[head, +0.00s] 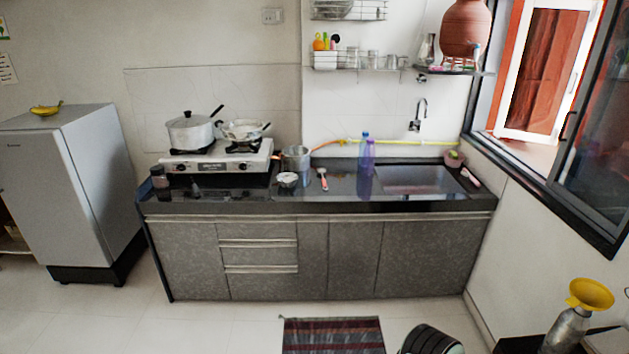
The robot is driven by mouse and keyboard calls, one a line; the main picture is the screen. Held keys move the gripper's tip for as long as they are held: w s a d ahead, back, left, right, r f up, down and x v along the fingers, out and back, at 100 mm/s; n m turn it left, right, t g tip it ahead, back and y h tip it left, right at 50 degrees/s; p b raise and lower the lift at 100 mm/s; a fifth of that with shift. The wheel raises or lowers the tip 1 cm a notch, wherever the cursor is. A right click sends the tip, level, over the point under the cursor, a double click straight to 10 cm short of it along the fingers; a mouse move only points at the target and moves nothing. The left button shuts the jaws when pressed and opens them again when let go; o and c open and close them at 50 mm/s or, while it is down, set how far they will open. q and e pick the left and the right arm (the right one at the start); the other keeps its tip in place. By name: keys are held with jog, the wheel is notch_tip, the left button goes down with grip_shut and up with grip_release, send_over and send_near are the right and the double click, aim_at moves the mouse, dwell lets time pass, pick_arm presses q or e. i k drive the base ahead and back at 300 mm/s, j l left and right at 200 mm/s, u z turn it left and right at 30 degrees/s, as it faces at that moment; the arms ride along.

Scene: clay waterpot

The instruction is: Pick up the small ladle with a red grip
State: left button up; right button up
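A small ladle with a red grip (323,179) lies on the black kitchen counter (225,204), right of the middle of the picture's counter left half. Its reddish grip points toward the back and its pale end toward the front, as far as its small size lets me tell. A small white bowl (288,179) and a steel pot (295,158) stand to its left, apart from it. Two bottles, one blue (364,140) and one purple (369,157), stand to its right. Neither of my grippers shows in the head view.
A stove (217,160) with pots is left of the ladle, and a sink (415,181) is right. A striped mat (333,335) lies on the floor. A yellow funnel (591,294) tops a metal bottle at lower right.

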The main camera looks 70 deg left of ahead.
aim_at(320, 170)
jog(key=u, duration=2.45)
jog(key=i+j+z, duration=0.1)
jog(key=z, duration=0.4)
jog(key=i+j+z, duration=0.2)
jog(key=z, duration=0.25)
jog(key=i+j+z, duration=0.1)
jog(key=j+z, duration=0.15)
jog(key=z, duration=0.25)
jog(key=i+j+z, duration=0.2)
jog(key=j, duration=0.3)
jog(key=j+z, duration=0.25)
jog(key=j, duration=0.25)
jog(key=j+z, duration=0.15)
jog(key=j, duration=0.9)
jog(key=i, duration=0.05)
